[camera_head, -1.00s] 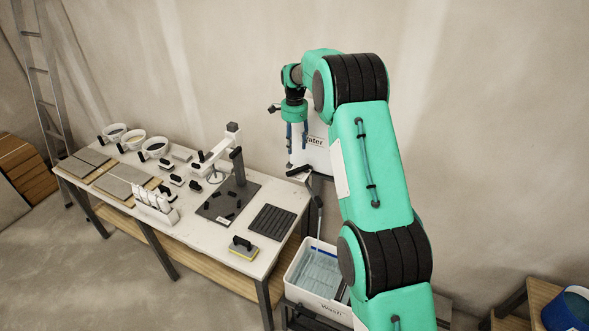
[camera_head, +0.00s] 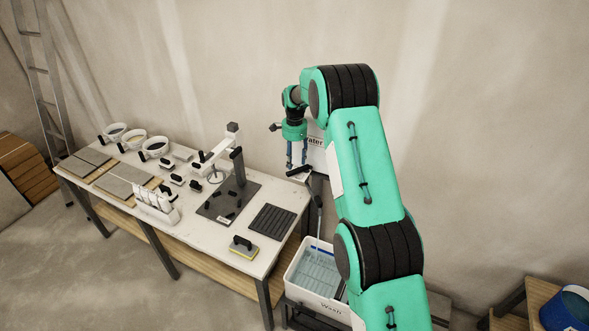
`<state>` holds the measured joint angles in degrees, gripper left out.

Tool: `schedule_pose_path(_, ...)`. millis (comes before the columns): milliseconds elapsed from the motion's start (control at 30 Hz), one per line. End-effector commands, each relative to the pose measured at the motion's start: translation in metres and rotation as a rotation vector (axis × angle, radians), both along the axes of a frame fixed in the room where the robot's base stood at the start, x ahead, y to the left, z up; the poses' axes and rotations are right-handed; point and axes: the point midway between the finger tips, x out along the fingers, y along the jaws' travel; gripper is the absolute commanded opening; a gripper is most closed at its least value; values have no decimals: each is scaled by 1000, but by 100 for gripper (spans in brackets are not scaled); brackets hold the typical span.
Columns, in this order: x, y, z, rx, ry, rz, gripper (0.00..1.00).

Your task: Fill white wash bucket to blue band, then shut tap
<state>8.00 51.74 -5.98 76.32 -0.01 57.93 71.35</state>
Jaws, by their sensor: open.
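The white wash bucket (camera_head: 303,296), labelled "Wash", stands low beside the right end of the worktable. Pale bluish water (camera_head: 316,272) shows inside it, and part of a blue band (camera_head: 325,253) shows on its inner back wall. My arm hides its right side. A white container labelled "Water" (camera_head: 315,157) stands above and behind it, partly hidden by my arm. A black lever-like piece (camera_head: 299,170) sits just below my gripper; I cannot tell whether they touch. A thin upright line runs down into the bucket; I cannot tell whether it is flowing water. My gripper (camera_head: 297,163) is open, pointing down.
The worktable (camera_head: 225,262) holds bowls (camera_head: 155,147), tiles (camera_head: 125,182), a dark mat with a white stand, a ribbed black tray (camera_head: 272,222) and a yellow-based sponge float (camera_head: 244,247). A blue bucket (camera_head: 568,310) stands on wood at the lower right.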

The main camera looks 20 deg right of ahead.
Motion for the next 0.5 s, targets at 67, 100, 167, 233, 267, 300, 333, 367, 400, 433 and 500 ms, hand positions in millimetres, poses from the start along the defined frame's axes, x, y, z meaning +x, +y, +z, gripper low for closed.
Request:
schedule_pose_path(67, -1, 0, -13, 1, 2, 0, 46)
schedule_pose_path(100, -1, 0, -19, 1, 2, 0, 46)
schedule_pose_path(167, 0, 0, -28, 0, 1, 0, 46)
schedule_pose_path(233, 0, 0, -36, 0, 1, 0, 46)
schedule_pose_path(267, 0, 0, -39, 0, 1, 0, 46)
schedule_pose_path(300, 0, 0, -43, 0, 1, 0, 46)
schedule_pose_path(333, 0, 0, -46, 0, 0, 0, 46)
schedule_pose_path(367, 0, 0, -49, 0, 0, 0, 46)
schedule_pose_path(400, 0, 0, -52, 0, 0, 0, 46)
schedule_pose_path(433, 0, 0, -53, 0, 0, 0, 46)
schedule_pose_path(500, 0, 0, -56, 0, 0, 0, 46)
